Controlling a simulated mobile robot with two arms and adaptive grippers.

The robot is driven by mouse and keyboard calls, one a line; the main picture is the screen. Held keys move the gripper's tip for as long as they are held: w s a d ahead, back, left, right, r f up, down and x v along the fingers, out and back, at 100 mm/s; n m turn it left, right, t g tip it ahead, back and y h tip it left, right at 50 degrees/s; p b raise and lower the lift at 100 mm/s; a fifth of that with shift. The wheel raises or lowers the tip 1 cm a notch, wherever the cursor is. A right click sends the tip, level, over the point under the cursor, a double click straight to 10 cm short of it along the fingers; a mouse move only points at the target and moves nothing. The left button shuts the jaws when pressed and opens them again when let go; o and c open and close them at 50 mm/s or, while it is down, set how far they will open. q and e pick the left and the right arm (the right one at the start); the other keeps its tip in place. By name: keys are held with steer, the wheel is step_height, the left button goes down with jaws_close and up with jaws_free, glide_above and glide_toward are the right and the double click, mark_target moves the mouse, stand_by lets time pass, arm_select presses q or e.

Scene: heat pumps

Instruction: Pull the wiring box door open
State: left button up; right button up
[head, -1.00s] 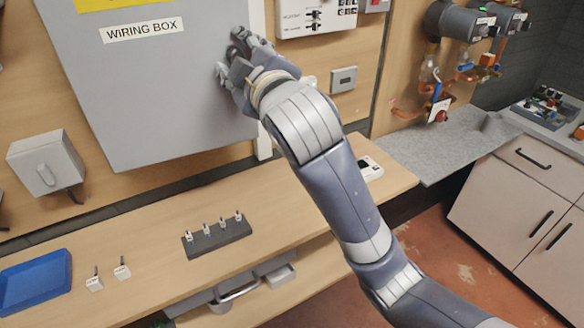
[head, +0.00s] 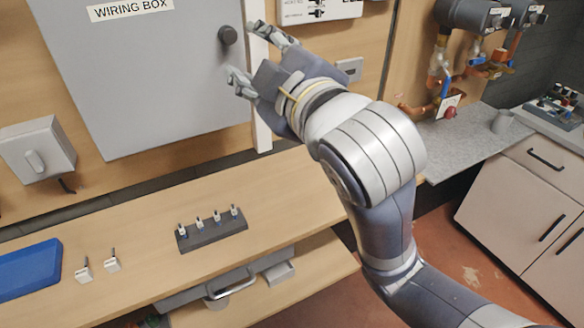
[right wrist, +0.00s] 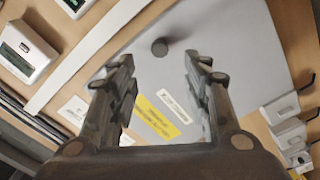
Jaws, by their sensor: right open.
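The wiring box door (head: 150,85) is a large grey panel on the wall at the upper left of the head view, and I see no clear gap at its edge. Its round dark knob (head: 228,34) is near the right edge, and it also shows in the right wrist view (right wrist: 160,47). My right gripper (head: 246,53) is open and empty beside the door's right edge. In the right wrist view its fingers (right wrist: 156,70) are spread, with the knob beyond and between them, apart from both. My left gripper is not in view.
A wooden bench (head: 130,240) below holds a blue tray (head: 30,270), small white parts and a dark block with several pegs (head: 212,230). A grey switch box (head: 36,150) is on the wall at left. Pipes and a grey counter (head: 480,140) are at right.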

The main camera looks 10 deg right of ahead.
steer(key=w+d+f+m+g+h, duration=0.1)
steer(key=d+f+m+g, duration=0.1)
steer(key=f, duration=0.9)
steer(key=w+d+f+m+g+h, duration=0.1)
steer(key=d+f+m+g, duration=0.1)
steer(key=f, duration=0.9)
steer(key=shift+w+d+m+g, duration=0.35)
steer(key=shift+d+m, duration=0.2)
steer(key=shift+m, duration=0.15)
